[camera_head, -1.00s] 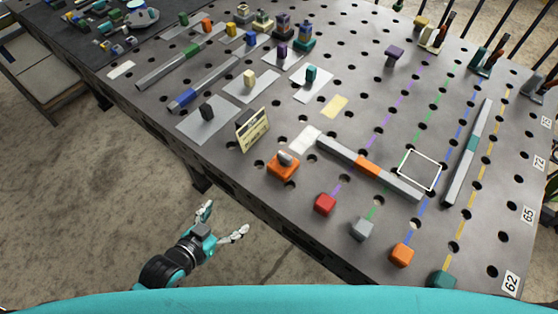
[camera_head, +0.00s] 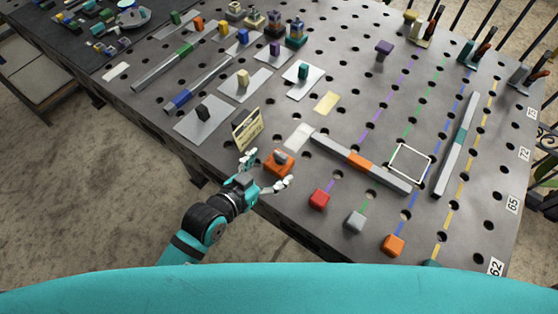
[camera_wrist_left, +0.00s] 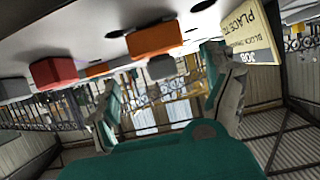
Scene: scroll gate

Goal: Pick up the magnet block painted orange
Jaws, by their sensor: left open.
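An orange block with a grey knob on top (camera_head: 279,163) sits near the table's front edge. It also shows in the left wrist view (camera_wrist_left: 152,40), in front of my fingers. A plain orange cube (camera_head: 393,245) stands farther right in the front row of coloured cubes. My left gripper (camera_head: 268,170) is open at the near side of the knobbed orange block, one finger towards each side of it. The fingers also show in the left wrist view (camera_wrist_left: 161,68), with nothing held between them. My right gripper is not in view.
A yellow sign (camera_head: 247,130) stands just left of the knobbed block. A grey bar with an orange middle (camera_head: 335,147) lies to its right. A red cube (camera_head: 319,198) and a grey cube (camera_head: 354,221) stand along the front edge. A white square frame (camera_head: 410,163) is farther right.

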